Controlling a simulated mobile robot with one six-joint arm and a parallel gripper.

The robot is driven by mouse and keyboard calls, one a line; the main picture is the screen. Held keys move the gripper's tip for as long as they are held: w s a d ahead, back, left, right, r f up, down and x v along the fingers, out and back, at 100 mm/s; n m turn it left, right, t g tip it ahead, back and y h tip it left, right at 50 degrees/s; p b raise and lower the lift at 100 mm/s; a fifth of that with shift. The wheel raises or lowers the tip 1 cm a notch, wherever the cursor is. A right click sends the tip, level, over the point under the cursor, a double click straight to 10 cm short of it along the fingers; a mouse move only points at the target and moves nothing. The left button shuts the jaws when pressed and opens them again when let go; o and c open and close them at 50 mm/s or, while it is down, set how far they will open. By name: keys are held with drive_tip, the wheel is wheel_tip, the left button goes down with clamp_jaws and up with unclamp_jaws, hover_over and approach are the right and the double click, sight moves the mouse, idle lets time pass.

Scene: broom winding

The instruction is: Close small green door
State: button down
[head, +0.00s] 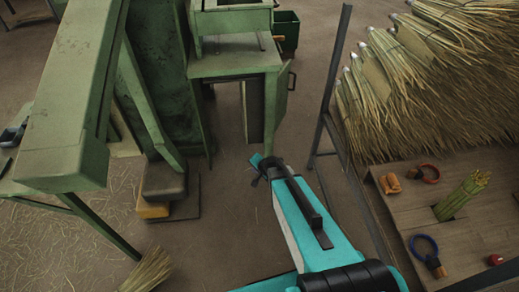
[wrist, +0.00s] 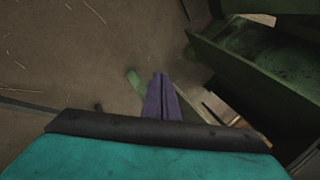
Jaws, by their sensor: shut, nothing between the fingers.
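The small green door (head: 283,97) stands open at the right side of the green cabinet (head: 235,65), seen at a steep angle. A dark handle (head: 292,81) sticks out from its right face. Part of the cabinet's dark inside shows to the left of the door. My gripper (head: 256,168) is in front of and below the door in the head view, apart from it. In the wrist view its purple fingers (wrist: 163,98) are together and hold nothing. I cannot tell whether the green panel (wrist: 255,60) at right there is the door.
A tall green machine frame (head: 70,110) stands at left. A dark metal rack post (head: 329,85) and piled broom straw (head: 430,85) are at right. A wooden bench (head: 400,205) holds tools. Bare floor (head: 215,235) lies in front of the cabinet.

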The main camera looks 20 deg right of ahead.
drive_tip(key=s+r+n+g+p, duration=0.2)
drive_tip(key=s+n+g+p, duration=0.1)
drive_tip(key=s, duration=1)
drive_tip(key=s+a+r+n+g+h+p, duration=0.1)
drive_tip(key=s+n+g+p, duration=0.3)
drive_tip(key=s, duration=0.9)
drive_tip(key=s+a+r+n+g+p, duration=0.1)
drive_tip(key=s+r+n+g+p, duration=0.2)
drive_tip(key=s, duration=1)
drive_tip(key=shift+s+a+n+g+h+p, duration=0.15)
drive_tip(key=shift+s+n+g+h+p, duration=0.15)
drive_tip(key=shift+n+g+p, duration=0.7)
drive_tip(key=shift+w+m, duration=0.2)
drive_tip(key=shift+m, duration=0.1)
